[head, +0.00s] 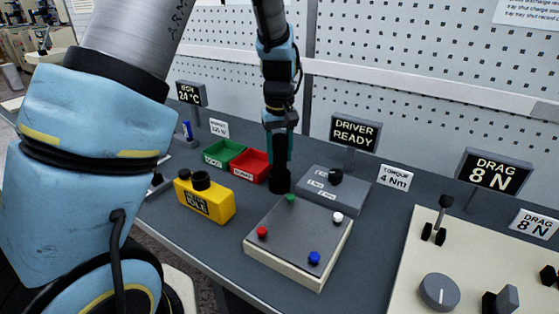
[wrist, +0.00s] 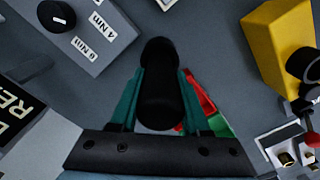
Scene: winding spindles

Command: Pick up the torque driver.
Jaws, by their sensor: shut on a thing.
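The torque driver appears as a dark, rounded black body (wrist: 160,95) between the two teal fingers of my gripper (wrist: 161,78) in the wrist view. My gripper is shut on it. In the head view my gripper (head: 279,150) points down, and the black lower part of the driver (head: 280,182) shows beneath the fingers, behind the button panel. The driver looks roughly upright. I cannot tell whether its lower end touches the bench. The fingers hide part of it.
A button panel (head: 290,243) stands in front of the driver. A grey box with a black knob (head: 330,190) is to its right. A yellow block (head: 210,203), a green tray (head: 219,157) and a red tray (head: 247,168) are to its left. A "DRIVER READY" sign (head: 355,132) stands behind.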

